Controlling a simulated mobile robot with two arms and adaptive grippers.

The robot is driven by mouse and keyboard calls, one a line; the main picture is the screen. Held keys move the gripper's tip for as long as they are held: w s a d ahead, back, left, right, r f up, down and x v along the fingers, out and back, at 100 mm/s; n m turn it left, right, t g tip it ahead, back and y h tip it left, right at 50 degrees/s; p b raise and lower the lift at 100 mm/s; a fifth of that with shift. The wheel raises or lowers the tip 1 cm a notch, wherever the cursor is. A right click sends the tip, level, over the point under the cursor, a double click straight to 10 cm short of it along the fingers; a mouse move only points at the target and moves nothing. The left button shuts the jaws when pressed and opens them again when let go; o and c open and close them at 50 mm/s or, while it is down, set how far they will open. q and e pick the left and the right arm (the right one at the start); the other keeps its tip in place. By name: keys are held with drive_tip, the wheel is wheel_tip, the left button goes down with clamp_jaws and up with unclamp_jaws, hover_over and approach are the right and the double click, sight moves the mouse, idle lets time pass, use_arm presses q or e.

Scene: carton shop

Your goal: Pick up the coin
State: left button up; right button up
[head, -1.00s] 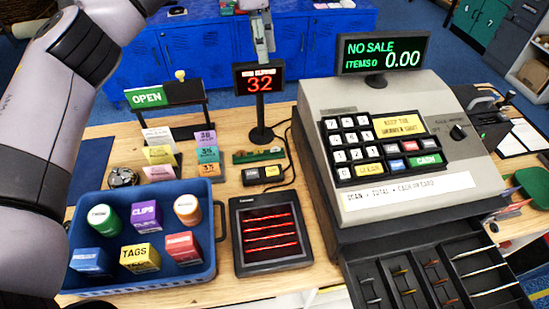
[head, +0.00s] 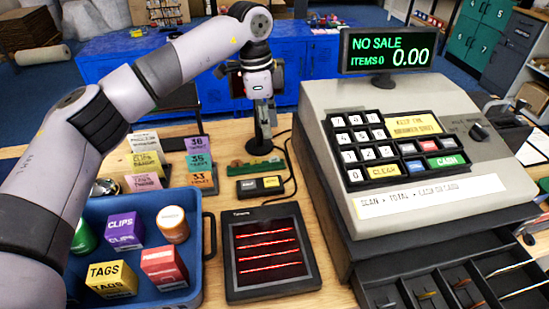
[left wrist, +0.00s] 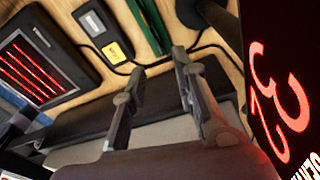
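I cannot make out a single loose coin for certain in either view. Small slanted pieces, possibly coins, show in the compartments of the open cash drawer (head: 375,297) at the bottom right of the head view, too small to tell. My left gripper (head: 266,128) hangs above the back of the counter, in front of the pole display, and looks empty. In the left wrist view its two fingers (left wrist: 158,62) are apart with nothing between them. My right gripper is not in view.
The cash register (head: 420,125) stands right of my left gripper. The scanner (head: 268,253) and blue tray (head: 203,285) of small boxes lie in front. Price cards (head: 200,160) and a small two-button box (head: 260,187) are near. In the wrist view, the lit display (left wrist: 280,90) is close at right.

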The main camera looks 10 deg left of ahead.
use_arm(q)
hover_over(270, 161)
drive_tip(key=f, duration=0.4)
drive_tip(key=shift+w+a+f+p, duration=0.1)
drive_tip(key=shift+w+p, duration=0.1)
drive_tip(key=shift+p, duration=0.1)
drive_tip(key=f+p, duration=0.1)
drive_tip(key=f, duration=0.1)
drive_tip(key=d+f, duration=0.1)
drive_tip(key=f, duration=0.1)
drive_tip(key=shift+p, duration=0.35)
drive_tip(key=shift+w+f, duration=0.1)
drive_tip(key=shift+f, duration=0.45)
drive_tip(key=shift+c, duration=0.5)
clamp_jaws()
